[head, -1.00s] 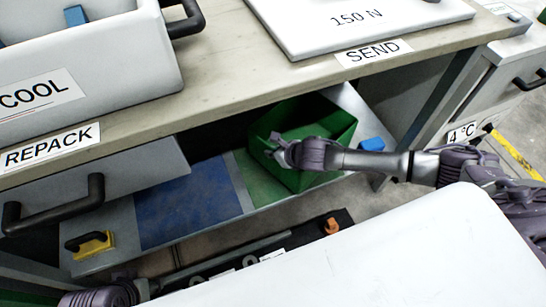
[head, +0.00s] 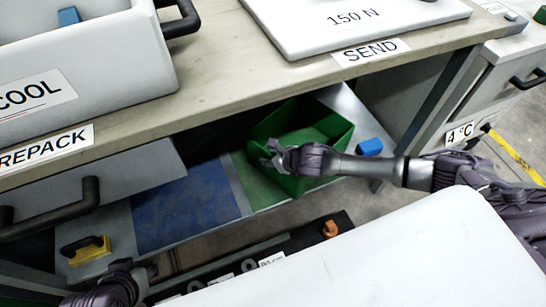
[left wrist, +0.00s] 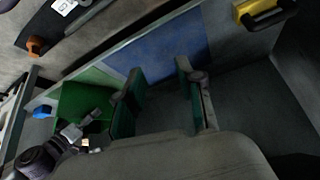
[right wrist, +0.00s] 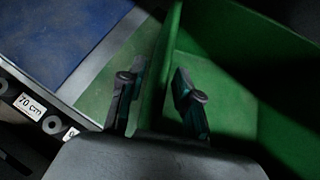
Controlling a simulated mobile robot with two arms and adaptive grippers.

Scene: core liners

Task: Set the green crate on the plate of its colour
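The green crate (head: 330,115) sits on the low shelf under the bench, turned at an angle. The green plate (head: 255,182) shows at its left; how much of the plate lies under the crate is hidden. My right gripper (head: 270,155) is at the crate's near left wall. In the right wrist view its fingers (right wrist: 158,90) stand apart on either side of that wall (right wrist: 160,55), with a gap seen on the inner side. My left gripper (left wrist: 157,75) is open and empty over the shelf; the head view shows only part of that arm at bottom left.
A blue plate (head: 190,205) lies left of the green one. A blue block (head: 370,147) is right of the crate. A yellow handled item (head: 88,250) is at the shelf's left end. The bench top (head: 230,85) overhangs the shelf, and a drawer (head: 120,175) juts out at left.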

